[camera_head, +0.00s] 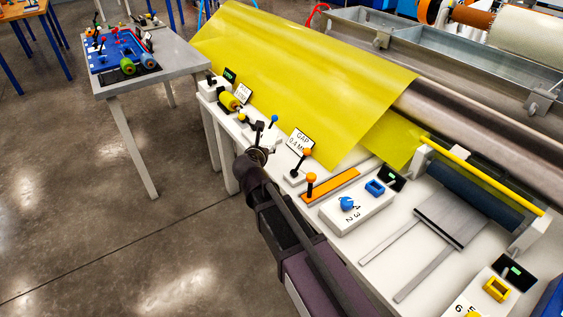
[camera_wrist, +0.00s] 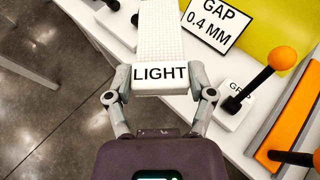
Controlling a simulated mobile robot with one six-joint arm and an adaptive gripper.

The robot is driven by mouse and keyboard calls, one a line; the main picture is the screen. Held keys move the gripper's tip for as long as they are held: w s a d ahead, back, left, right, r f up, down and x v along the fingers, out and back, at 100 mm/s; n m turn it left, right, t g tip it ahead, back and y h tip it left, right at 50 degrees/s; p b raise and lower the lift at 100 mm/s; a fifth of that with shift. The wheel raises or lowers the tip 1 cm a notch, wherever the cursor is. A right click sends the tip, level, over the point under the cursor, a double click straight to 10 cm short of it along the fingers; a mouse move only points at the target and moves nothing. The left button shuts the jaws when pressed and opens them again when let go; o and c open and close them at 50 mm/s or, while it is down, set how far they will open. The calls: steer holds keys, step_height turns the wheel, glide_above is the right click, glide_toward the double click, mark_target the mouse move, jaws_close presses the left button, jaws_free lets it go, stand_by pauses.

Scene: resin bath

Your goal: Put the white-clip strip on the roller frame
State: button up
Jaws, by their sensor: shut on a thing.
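My gripper (camera_wrist: 160,94) has its two fingers on either side of a white clip marked LIGHT (camera_wrist: 160,76) and is shut on it. A white, finely textured strip (camera_wrist: 160,32) runs from the clip to the top edge of the wrist view. In the head view, my gripper (camera_head: 258,155) is at the near edge of the white bench, left of the gap sign; I cannot make out the strip there. What looks like the roller frame stands at the right of the bench, with a yellow bar (camera_head: 481,174), a dark roller (camera_head: 474,196) and white end supports (camera_head: 528,237).
The gap sign (camera_head: 300,140), orange-knobbed levers (camera_head: 306,153), an orange bar (camera_head: 330,186) and a white control box (camera_head: 358,207) lie between my gripper and the frame. A grey plate with rails (camera_head: 452,217) lies before the frame. Yellow sheet (camera_head: 300,72) covers the back.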

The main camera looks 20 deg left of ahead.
steer(key=shift+s+a+f, duration=0.1)
steer(key=shift+a, duration=0.05)
step_height(320, 180, down, 6)
steer(key=b, duration=0.6)
stand_by(0.6)
steer(key=shift+f+b, duration=1.95)
steer(key=shift+b, duration=0.05)
steer(key=shift+f, duration=0.1)
steer(key=o, duration=0.9)
